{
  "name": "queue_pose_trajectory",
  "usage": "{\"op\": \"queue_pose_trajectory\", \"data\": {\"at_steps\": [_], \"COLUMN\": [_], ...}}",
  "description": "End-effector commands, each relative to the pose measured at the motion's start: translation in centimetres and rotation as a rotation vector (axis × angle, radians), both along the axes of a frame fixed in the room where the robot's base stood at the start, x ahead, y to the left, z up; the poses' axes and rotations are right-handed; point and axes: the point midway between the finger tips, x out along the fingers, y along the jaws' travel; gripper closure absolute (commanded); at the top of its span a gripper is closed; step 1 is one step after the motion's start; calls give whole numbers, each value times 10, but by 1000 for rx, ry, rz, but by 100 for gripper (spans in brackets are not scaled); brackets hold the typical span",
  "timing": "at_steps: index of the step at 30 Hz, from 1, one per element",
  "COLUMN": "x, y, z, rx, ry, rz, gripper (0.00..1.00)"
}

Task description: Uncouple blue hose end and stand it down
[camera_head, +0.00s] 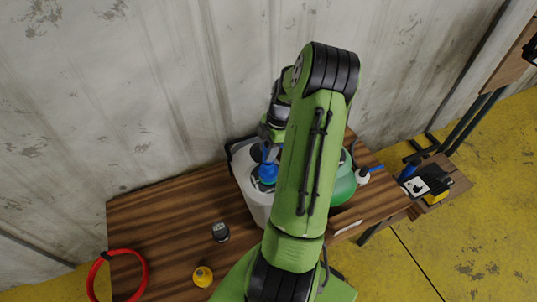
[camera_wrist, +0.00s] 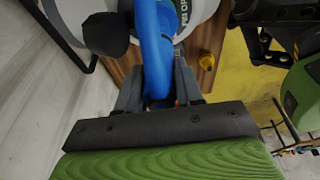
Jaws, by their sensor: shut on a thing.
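The blue hose end (camera_head: 266,173) shows at the top of a grey-white drum-shaped unit (camera_head: 257,207) on the wooden table. In the wrist view the blue hose end (camera_wrist: 154,50) is a thick curved piece running up between the fingers. My gripper (camera_wrist: 158,92) is shut on it, one finger on each side. In the head view my gripper (camera_head: 267,147) is partly hidden by my arm, above the unit. The lower tip of the hose end is hidden, so I cannot tell whether it is joined to a fitting.
A green tank (camera_head: 345,182) stands right of the unit, partly behind my arm. A white fitting (camera_head: 362,176) is beside it. A small dark item (camera_head: 220,232), a yellow cap (camera_head: 203,276) and a red ring (camera_head: 143,268) lie left. The table's left part is mostly clear; a wall stands behind.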

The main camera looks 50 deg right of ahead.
Motion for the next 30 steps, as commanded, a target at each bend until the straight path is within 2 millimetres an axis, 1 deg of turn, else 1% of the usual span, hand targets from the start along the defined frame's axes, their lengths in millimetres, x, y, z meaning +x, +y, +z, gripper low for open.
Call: {"op": "queue_pose_trajectory", "data": {"at_steps": [11,19,26,29,30], "x": [0,0,0,6,12], "y": [0,0,0,5,10], "z": [2,28,26,24,23], "rx": [0,0,0,1,2], "ry": [0,0,0,0,0], "rz": [0,1,0,-16,-36], "gripper": [100,100,100,100,100]}}
